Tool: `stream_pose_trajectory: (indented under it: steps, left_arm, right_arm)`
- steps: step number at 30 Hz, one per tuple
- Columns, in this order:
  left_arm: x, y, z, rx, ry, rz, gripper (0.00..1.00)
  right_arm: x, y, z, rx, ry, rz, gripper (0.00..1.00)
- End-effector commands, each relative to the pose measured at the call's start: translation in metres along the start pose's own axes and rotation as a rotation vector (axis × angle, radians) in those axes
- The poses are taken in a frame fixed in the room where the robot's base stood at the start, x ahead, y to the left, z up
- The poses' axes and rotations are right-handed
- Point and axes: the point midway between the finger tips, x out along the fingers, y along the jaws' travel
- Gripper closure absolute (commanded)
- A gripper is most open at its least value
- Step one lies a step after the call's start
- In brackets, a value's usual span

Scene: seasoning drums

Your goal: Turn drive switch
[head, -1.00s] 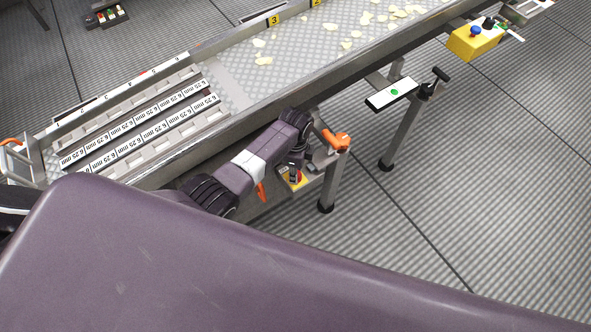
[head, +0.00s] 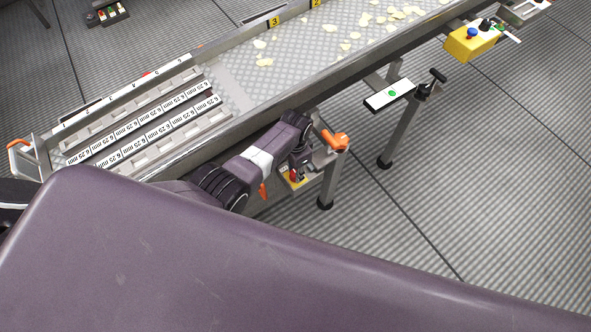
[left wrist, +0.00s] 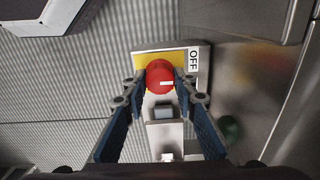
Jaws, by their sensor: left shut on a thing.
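The drive switch is a red round knob (left wrist: 159,76) on a yellow plate, with a label reading OFF (left wrist: 194,60) to its right in the left wrist view. A white mark on the knob lies sideways, pointing toward the OFF label. My left gripper (left wrist: 160,82) has one fingertip on each side of the knob and is shut on it. In the head view the left gripper (head: 299,160) reaches beneath the conveyor to the small yellow switch plate (head: 297,181), partly covering it. My right gripper is in neither view.
The conveyor (head: 235,90) carries pale chips and runs above my left arm. An orange handle (head: 335,140) and a metal leg (head: 327,185) stand close right of the gripper. A yellow control box (head: 470,44) is farther right.

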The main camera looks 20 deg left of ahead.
Motion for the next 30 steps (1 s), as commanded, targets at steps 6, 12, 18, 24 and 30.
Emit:
stream_pose_trajectory:
  steps: [6, 12, 18, 24, 30]
  left_arm:
    - [0.0000, 0.0007, -0.0006, -0.048, 0.002, 0.001, 0.98]
    - [0.0003, 0.0006, -0.0005, -0.060, 0.002, 0.001, 0.98]
    - [0.0003, 0.0006, -0.0005, -0.060, 0.002, 0.001, 0.98]
    - [0.0002, 0.0005, -0.0003, -0.059, 0.001, 0.001, 0.59]
    - [0.0002, 0.0002, -0.0001, -0.058, 0.001, 0.001, 0.56]
  right_arm:
    - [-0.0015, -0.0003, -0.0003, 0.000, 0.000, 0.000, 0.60]
    - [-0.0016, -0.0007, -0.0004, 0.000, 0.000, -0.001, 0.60]
    - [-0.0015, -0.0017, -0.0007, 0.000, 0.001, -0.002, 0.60]
    - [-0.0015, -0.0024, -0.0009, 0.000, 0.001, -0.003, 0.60]
    - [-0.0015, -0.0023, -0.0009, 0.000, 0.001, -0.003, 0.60]
